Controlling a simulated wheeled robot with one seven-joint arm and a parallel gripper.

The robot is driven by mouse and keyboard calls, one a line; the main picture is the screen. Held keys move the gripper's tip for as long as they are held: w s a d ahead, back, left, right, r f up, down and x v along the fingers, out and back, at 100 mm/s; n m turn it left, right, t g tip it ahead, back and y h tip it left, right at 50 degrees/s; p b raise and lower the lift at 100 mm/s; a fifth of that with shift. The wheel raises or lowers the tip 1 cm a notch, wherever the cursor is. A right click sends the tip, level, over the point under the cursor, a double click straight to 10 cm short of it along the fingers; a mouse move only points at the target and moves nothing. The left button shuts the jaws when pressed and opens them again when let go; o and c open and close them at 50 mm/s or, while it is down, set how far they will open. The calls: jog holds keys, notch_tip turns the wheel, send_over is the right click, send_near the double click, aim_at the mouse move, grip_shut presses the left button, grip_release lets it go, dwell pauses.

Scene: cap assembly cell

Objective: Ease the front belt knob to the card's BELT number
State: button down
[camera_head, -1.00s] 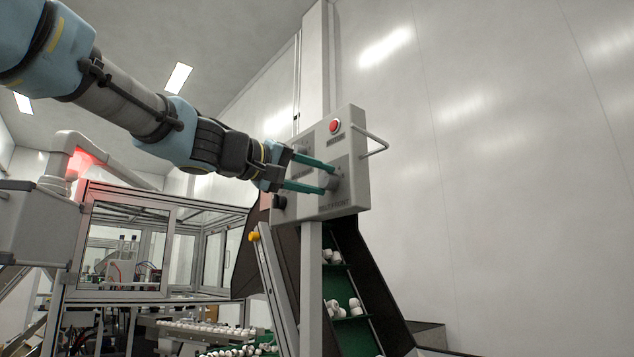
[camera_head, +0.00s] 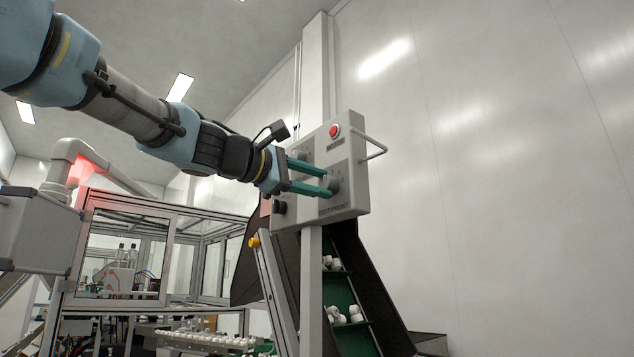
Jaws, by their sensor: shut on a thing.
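The grey control box (camera_head: 350,207) stands on a post in the middle of the head view. Its front belt knob (camera_head: 332,184) is a grey dial at the lower right of the face, above a label that seems to read BELT FRONT. My gripper (camera_head: 328,181) reaches in from the left, with its two green fingers shut on the knob. The fingers hide part of the knob and its scale, so I cannot read its setting. I do not make out the card with the BELT number.
A red button (camera_head: 334,131) sits at the top of the box, and a bar handle (camera_head: 374,148) sticks out at its right. A black knob (camera_head: 279,207) is at the lower left. A green conveyor (camera_head: 343,297) with white caps runs behind the post. A framed machine cell (camera_head: 125,255) stands at left.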

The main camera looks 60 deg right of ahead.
jog(key=shift+n, duration=1.6)
jog(key=shift+f, duration=0.1)
jog(key=shift+c, duration=1.9)
grip_release()
jog(key=b+v, duration=0.4)
jog(key=v, duration=0.6)
jog(key=shift+w+a, duration=0.15)
jog(key=shift+a, duration=0.25)
